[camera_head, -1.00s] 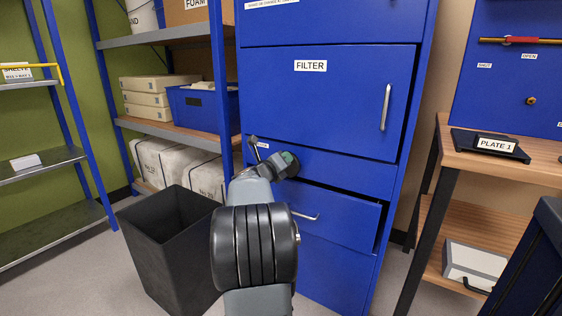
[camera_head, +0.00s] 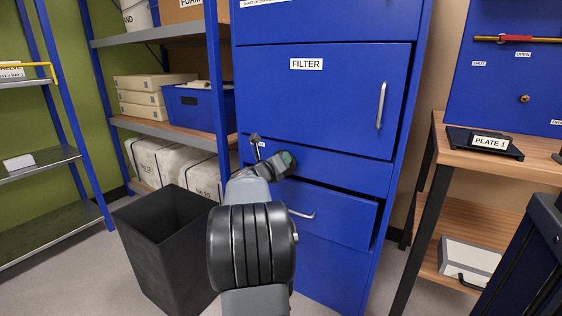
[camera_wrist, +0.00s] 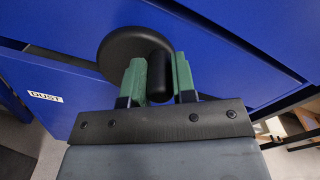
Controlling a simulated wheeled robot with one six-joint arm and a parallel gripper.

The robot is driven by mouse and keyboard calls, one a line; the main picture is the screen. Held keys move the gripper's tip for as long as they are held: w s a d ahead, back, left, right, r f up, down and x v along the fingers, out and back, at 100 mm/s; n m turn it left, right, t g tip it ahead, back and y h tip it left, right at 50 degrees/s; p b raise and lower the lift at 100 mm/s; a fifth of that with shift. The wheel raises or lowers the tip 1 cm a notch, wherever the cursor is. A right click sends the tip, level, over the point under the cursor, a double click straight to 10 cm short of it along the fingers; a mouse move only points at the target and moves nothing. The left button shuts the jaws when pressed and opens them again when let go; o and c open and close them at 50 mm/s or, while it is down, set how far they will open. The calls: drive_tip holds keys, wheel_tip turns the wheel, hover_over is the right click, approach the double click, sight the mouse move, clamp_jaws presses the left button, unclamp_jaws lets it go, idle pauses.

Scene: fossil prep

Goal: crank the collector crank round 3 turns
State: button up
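The collector crank shows in the wrist view as a round black disc (camera_wrist: 118,52) with a black rounded knob (camera_wrist: 158,82) standing out from it. My gripper (camera_wrist: 158,80) has its two green fingers on either side of the knob, with no clear gap, so it looks shut on it. In the head view my gripper (camera_head: 284,161) is at the blue cabinet's front, just below the FILTER door (camera_head: 320,100). There the crank is mostly hidden by my gripper and arm.
Below the crank a blue drawer (camera_head: 340,215) stands slightly open with a metal handle (camera_head: 301,214). A black bin (camera_head: 150,240) stands left of my arm. Shelving (camera_head: 160,130) is behind it. A wooden workbench (camera_head: 450,135) is at the right. A DUST label (camera_wrist: 45,97) is on the cabinet.

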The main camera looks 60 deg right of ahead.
drive_tip(key=o, duration=0.4)
drive_tip(key=shift+a, duration=0.1)
drive_tip(key=a+p, duration=0.3)
drive_tip(key=a, duration=1)
drive_tip(key=shift+w+a, duration=0.1)
drive_tip(key=shift+a, duration=0.2)
